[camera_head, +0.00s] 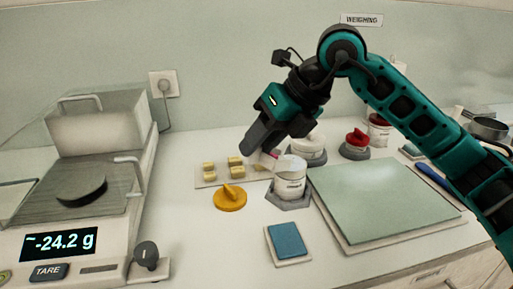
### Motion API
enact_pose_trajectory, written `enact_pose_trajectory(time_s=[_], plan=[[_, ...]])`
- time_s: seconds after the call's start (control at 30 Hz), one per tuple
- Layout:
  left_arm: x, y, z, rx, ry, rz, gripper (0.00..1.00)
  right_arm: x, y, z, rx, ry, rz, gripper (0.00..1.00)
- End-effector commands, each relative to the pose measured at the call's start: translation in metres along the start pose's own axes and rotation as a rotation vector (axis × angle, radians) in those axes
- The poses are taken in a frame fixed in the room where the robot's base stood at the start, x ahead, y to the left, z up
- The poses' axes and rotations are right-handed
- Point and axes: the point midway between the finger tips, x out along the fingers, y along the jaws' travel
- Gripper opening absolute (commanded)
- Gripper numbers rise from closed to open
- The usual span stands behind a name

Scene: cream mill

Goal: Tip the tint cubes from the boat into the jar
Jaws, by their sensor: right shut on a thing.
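My right gripper (262,151) is shut on a small pale weighing boat (268,161) and holds it at the upper left of the jar's mouth. A pinkish patch shows at the boat, perhaps the tint cubes; single cubes are too small to tell. The boat looks tilted. The white jar (290,186) stands upright in a grey holder on the counter, and its inside is hidden. A yellow knobbed lid (230,199) lies on the counter to the left of the jar. My left gripper is out of view.
A scale (75,205) at the left reads -24.2 g. A tray (206,181) with yellowish blocks lies behind the yellow lid. A green mat (385,195) fills the right; a blue pad (287,240) lies in front.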

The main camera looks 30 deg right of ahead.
Motion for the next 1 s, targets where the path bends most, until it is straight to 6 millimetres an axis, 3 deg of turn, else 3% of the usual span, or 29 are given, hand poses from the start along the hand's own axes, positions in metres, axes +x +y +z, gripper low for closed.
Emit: enact_pose_trajectory(time_s=[0.27, 1.0], plan=[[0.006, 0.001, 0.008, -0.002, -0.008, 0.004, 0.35, -0.009, -0.009, 0.005, 0.077, -0.002, 0.132, 0.08], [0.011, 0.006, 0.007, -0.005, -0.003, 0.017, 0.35, -0.032, -0.035, 0.018, 0.255, -0.001, 0.443, 0.08]])
